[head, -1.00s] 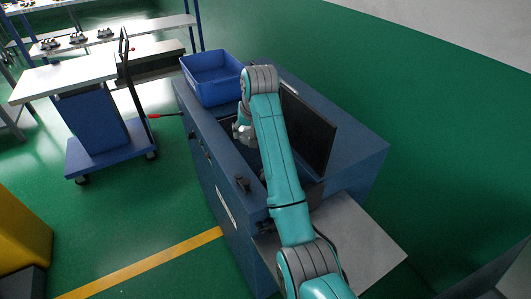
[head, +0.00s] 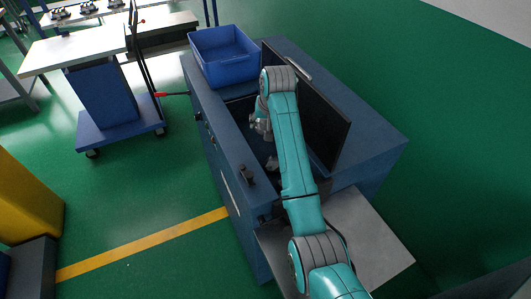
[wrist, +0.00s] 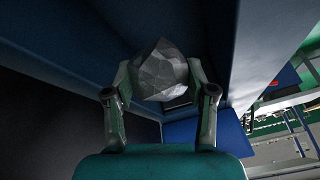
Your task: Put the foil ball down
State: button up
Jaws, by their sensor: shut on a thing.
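The foil ball (wrist: 160,72) is a grey, faceted lump in the wrist view. My gripper (wrist: 160,80) is shut on it, with one finger on each side. In the head view my gripper (head: 262,126) hangs below the wrist, over the opening of the blue cabinet (head: 375,145), beside the upright dark panel (head: 322,120). A small pale grey shape (head: 272,162) shows lower in the opening; I cannot tell whether it is the ball or a fingertip. My arm hides part of the opening, and its floor is mostly dark.
A blue bin (head: 225,70) stands on the cabinet's far end. Blue cabinet walls (wrist: 255,50) stand close around the gripper in the wrist view. A grey plate (head: 365,235) lies at the near end. A blue cart (head: 120,130) stands on the green floor at left.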

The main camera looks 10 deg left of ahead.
aim_at(262, 148)
notch_tip(262, 148, down, 10)
jog(key=shift+r, duration=0.1)
dwell(0.4)
jog(key=o, duration=1.2)
jog(key=v, duration=1.2)
